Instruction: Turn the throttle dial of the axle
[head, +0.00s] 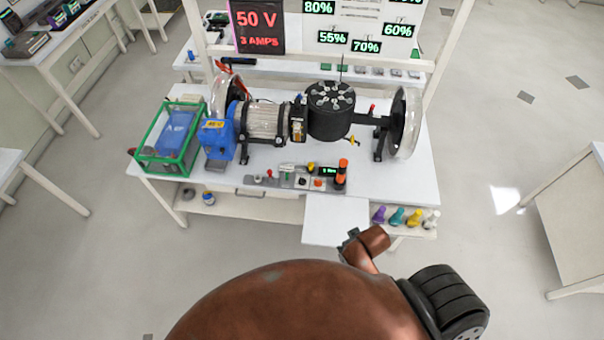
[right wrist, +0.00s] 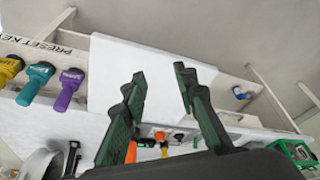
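The axle rig (head: 330,115) stands on the white table, with clear-covered wheels at both ends and a black drum near its middle. A control panel (head: 305,178) lies along the table's front edge, with small knobs, a green readout and an upright orange-and-black cylinder (head: 341,172). I cannot tell which control is the throttle dial. My right gripper (head: 351,240) is in front of the table, below the panel in the picture. In the right wrist view my right gripper (right wrist: 160,85) is open and empty, with panel parts beyond and between its fingers. My left gripper is out of view.
Purple, teal, yellow and white keys (head: 397,216) sit in a rack at the table's front right. A bare white board (head: 335,219) juts out beside them. A green-framed box (head: 172,137) stands at the table's left. Signs hang behind the rig.

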